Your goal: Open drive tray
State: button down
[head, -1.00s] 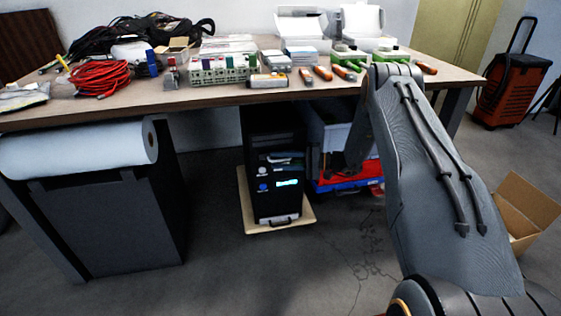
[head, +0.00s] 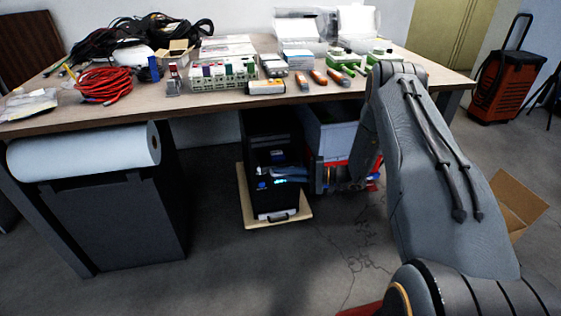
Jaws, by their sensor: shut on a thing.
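A black computer tower (head: 272,150) stands upright under the table, its front facing me. Its lit display (head: 280,181) is partly covered. My forearm (head: 430,165) fills the right side of the head view.
The tower stands on a pale wooden board (head: 243,197). A grey bin (head: 335,138) stands to its right, behind my wrist. The table (head: 140,105) carries cables and tools overhead. A cabinet (head: 110,225) stands left, and a cardboard box (head: 518,200) is at right. The floor in front is clear.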

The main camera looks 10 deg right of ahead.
jog(key=s+p, duration=0.2)
jog(key=s, duration=0.3)
jog(key=shift+s+f, duration=0.15)
jog(key=shift+s, duration=0.1)
jog(key=c, duration=1.8)
grip_release()
jog(key=shift+d, duration=0.15)
jog(key=shift+c, duration=0.2)
jog(key=p+v, duration=0.1)
jog(key=v, duration=0.6)
jog(key=shift+d, duration=0.25)
jog(key=shift+s, duration=0.1)
